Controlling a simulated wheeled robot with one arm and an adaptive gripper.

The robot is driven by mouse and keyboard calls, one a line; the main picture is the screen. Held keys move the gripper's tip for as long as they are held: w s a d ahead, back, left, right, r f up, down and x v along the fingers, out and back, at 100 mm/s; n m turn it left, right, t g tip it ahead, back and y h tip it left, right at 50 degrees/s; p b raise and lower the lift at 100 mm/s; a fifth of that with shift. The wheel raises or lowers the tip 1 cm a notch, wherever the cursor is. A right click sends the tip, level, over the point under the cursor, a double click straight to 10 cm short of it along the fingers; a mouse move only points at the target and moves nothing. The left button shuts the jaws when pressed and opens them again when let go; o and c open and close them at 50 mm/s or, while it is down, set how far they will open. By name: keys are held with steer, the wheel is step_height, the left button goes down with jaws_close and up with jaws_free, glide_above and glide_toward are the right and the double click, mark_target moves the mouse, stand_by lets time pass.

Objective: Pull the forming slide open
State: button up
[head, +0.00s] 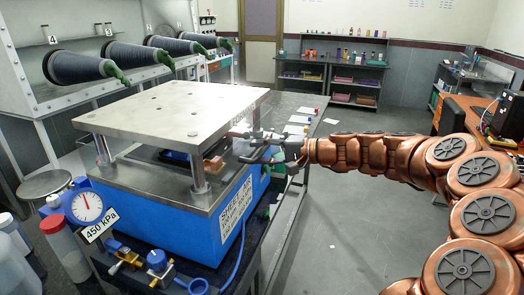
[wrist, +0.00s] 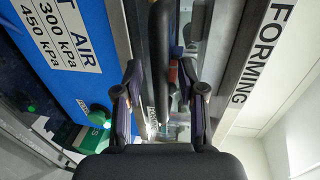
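The forming press is a blue box (head: 215,215) with a thick metal top plate (head: 175,115) on posts. In the wrist view, a metal edge beside a strip lettered FORMING (wrist: 263,58) runs along the right. A dark bar handle (wrist: 161,50) runs up the middle of that view. My gripper (wrist: 160,82) has its two fingers apart, one on each side of the bar, with visible gaps to it. In the head view my gripper (head: 272,145) is at the press's right side; the handle is hard to make out there.
A pressure gauge (head: 87,207) labelled 450 kPa and small blue valves (head: 158,262) stand at the press's front. A glove box (head: 85,85) with dark sleeves is behind left. Shelves (head: 330,78) line the back wall. Open floor (head: 345,235) lies right of the bench.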

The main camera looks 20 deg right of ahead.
jaws_close()
stand_by(0.7)
